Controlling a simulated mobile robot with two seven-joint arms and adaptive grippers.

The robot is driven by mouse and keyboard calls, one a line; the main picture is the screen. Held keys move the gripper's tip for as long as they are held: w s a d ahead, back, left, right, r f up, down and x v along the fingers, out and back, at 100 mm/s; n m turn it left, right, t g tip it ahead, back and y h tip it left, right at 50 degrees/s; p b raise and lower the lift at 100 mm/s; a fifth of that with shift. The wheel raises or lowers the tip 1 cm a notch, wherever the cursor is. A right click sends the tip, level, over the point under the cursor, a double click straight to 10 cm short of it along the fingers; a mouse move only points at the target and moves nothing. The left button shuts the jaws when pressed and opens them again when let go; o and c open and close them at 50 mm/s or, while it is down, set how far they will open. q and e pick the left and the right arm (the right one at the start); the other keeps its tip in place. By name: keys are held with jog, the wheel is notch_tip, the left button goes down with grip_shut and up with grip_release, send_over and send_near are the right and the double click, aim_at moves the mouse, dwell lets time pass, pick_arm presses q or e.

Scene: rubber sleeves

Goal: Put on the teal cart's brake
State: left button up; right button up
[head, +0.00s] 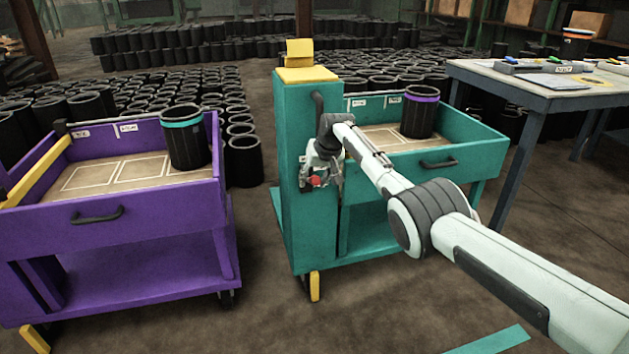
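The teal cart (420,170) stands right of centre in the head view, with a tall teal column (292,130) at its left end. A small red knob (315,181) shows low on the column's front face. My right gripper (318,175) is right at the knob, its fingers beside or around it. Its small dark fingers overlap the knob, so I cannot tell whether they touch or grip it. A yellow pedal-like piece (314,287) is at the column's foot. My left gripper is not in view.
A purple cart (130,220) stands on the left, with a teal-banded black sleeve (186,145) in its tray. A purple-banded sleeve (420,115) stands in the teal cart's tray. A grey table (555,92) is at right. Black sleeves fill the floor behind; floor between the carts is clear.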

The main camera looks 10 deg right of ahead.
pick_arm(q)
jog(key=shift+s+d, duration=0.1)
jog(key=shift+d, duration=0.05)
pick_arm(e)
jog(key=v, duration=1.2)
jog(key=s+d+f+g+h+p, duration=0.1)
jog(key=s+f, duration=0.9)
jog(key=f, duration=0.3)
jog(key=s+d+f+p, duration=0.1)
jog(key=s+d+f, duration=0.1)
jog(key=s+f, duration=1)
pick_arm(q)
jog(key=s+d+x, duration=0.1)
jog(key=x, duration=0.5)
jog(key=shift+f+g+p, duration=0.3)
jog(key=shift+p, duration=0.05)
pick_arm(e)
jog(key=s+d+f, duration=0.1)
jog(key=s+f, duration=0.1)
jog(key=s, duration=0.6)
jog(key=s+d+f+n+g+h, duration=0.1)
jog(key=s+f, duration=0.1)
jog(key=s, duration=0.7)
jog(key=s+d+f+n, duration=0.1)
jog(key=s+f, duration=0.2)
jog(key=s, duration=0.5)
jog(key=shift+s+g+h, duration=0.3)
jog(key=shift+h, duration=0.1)
